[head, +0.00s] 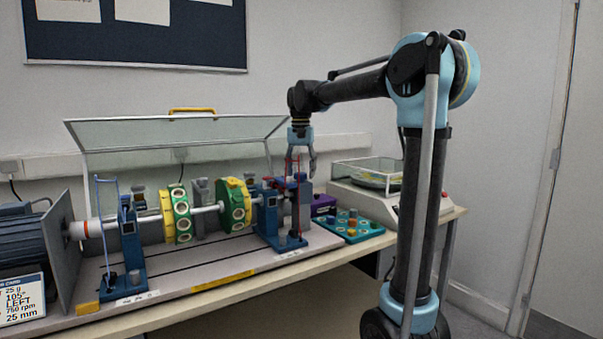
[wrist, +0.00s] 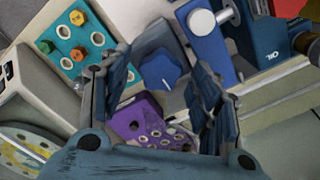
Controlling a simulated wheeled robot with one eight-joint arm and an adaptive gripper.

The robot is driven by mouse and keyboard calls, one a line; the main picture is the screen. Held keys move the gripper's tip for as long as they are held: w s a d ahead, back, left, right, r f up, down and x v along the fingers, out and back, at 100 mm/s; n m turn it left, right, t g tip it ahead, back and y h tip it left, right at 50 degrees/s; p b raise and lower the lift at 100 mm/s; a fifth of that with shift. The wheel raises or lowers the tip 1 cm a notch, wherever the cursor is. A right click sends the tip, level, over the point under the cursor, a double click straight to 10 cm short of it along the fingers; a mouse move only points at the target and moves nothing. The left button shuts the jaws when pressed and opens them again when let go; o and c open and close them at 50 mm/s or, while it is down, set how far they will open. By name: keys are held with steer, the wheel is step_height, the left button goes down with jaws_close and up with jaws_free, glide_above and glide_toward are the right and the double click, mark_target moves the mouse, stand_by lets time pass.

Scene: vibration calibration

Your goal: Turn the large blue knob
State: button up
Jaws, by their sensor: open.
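The large blue knob (wrist: 161,70) shows in the wrist view, a faceted knob with a small white mark, on a dark housing. It lies between and beyond the fingers of my gripper (wrist: 158,82), which are apart with nothing held between them. I cannot tell how far the knob is from the fingertips. In the head view my gripper (head: 301,166) points down above the right end of the rig, by the right blue bearing stand (head: 270,215). I cannot make out the large knob clearly in the head view.
A teal tray of bolts (head: 348,226) and a purple block (head: 323,206) sit right of the rig. A balance with a glass shield (head: 370,195) stands behind them. A raised clear cover (head: 180,140) stands behind the green and yellow discs (head: 235,206). A motor (head: 30,245) is at left.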

steer(key=c, duration=1)
steer(key=shift+c, duration=0.2)
steer(key=shift+n, duration=0.3)
steer(key=n, duration=1.1)
steer(key=shift+w, duration=0.1)
steer(key=o, duration=1)
